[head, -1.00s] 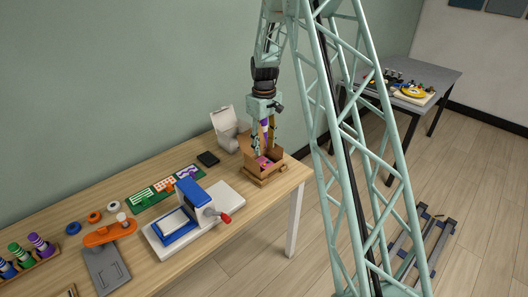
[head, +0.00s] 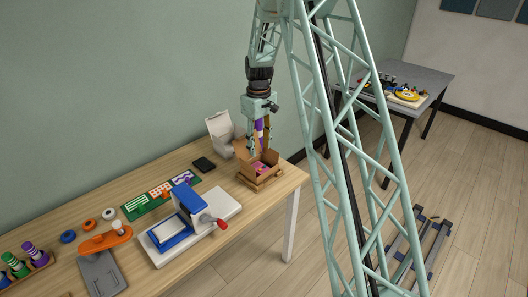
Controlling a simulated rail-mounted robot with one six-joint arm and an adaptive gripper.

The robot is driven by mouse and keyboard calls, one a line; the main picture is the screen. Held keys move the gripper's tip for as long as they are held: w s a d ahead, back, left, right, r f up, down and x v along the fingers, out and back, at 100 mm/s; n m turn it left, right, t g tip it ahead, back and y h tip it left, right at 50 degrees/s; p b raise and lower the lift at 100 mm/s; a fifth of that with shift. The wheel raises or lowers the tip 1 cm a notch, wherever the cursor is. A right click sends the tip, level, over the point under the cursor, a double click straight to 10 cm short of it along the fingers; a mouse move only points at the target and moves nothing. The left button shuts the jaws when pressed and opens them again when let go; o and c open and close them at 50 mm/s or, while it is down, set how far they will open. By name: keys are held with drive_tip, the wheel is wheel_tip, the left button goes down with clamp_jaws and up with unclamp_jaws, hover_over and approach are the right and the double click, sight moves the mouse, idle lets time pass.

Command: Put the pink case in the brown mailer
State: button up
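The brown mailer (head: 266,182) is an open cardboard box with raised flaps near the right end of the wooden table. The pink case (head: 260,167) shows inside the mailer, partly hidden by its walls and flaps. My gripper (head: 257,150) points down just above the mailer's opening, its fingers spread apart with a purple part visible between them. The pink case appears to lie below the fingertips, apart from them, though the view is small.
A white open box (head: 222,132) stands behind the mailer, with a black square item (head: 204,164) nearby. A blue and white press with a red handle (head: 188,225) stands left of the mailer. Green cards (head: 150,200) and an orange tool (head: 106,240) lie farther left.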

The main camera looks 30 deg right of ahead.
drive_tip(key=s+a+r+m+t, duration=0.1)
drive_tip(key=s+a+r, duration=0.5)
drive_tip(key=r, duration=0.4)
drive_tip(key=s+a+r, duration=0.4)
drive_tip(key=s+r, duration=0.5)
drive_tip(key=r, duration=0.1)
drive_tip(key=s+a+r+m+t, duration=0.1)
drive_tip(key=s+a+r, duration=0.5)
drive_tip(key=r, duration=0.4)
drive_tip(key=s+a+r, duration=0.1)
drive_tip(key=s+a, duration=0.1)
drive_tip(key=s, duration=0.9)
drive_tip(key=s+a+r+t, duration=0.1)
drive_tip(key=s+a, duration=0.2)
drive_tip(key=s, duration=0.8)
drive_tip(key=s+a+r+m, duration=0.1)
drive_tip(key=s+a+r, duration=0.1)
drive_tip(key=s, duration=0.9)
drive_tip(key=shift+s+a+t, duration=0.15)
drive_tip(key=shift+a+t, duration=0.05)
drive_tip(key=shift+t, duration=0.2)
